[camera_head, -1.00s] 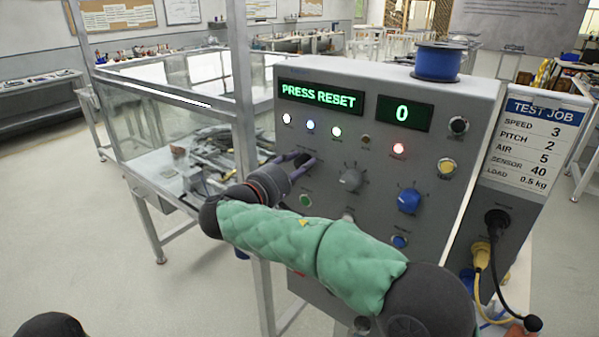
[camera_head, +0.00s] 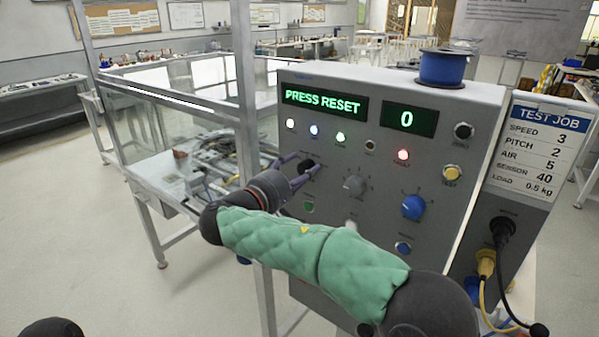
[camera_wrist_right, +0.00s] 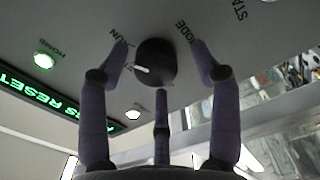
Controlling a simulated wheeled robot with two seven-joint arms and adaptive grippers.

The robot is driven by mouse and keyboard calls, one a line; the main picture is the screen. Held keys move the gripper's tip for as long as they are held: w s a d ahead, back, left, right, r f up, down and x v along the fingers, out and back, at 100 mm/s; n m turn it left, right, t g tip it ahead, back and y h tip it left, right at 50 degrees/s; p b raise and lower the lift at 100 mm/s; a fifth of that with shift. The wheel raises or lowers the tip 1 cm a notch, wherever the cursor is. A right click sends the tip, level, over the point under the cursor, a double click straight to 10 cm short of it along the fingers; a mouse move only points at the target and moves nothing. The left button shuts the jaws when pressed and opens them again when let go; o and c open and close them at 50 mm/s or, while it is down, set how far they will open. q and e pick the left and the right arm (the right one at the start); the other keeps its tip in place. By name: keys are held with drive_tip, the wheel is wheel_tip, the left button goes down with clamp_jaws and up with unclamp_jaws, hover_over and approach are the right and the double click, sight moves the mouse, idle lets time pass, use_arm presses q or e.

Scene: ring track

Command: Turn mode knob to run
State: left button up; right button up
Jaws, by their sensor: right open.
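The mode knob is a round black knob (camera_wrist_right: 157,62) on the grey panel, with a white pointer mark toward the left in the right wrist view. Lettering around it includes "MODE" and another label partly covered by a finger. In the head view the dark knob (camera_head: 306,166) sits at the panel's left side. My right gripper (camera_head: 296,167) is open with its fingers around the knob; in the right wrist view the gripper (camera_wrist_right: 158,48) has a finger on each side and a third below. I cannot tell whether any finger touches the knob. My left gripper is out of view.
The grey panel (camera_head: 340,205) also carries a grey knob (camera_head: 354,185), a blue knob (camera_head: 414,207), a yellow button (camera_head: 452,173) and several lamps. The display (camera_head: 321,101) reads "PRESS RESET". A blue spool (camera_head: 442,69) stands on top. A metal frame post (camera_head: 246,100) stands close left.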

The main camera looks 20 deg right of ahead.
drive_tip(key=v, duration=1.2)
drive_tip(key=shift+d+f, duration=0.1)
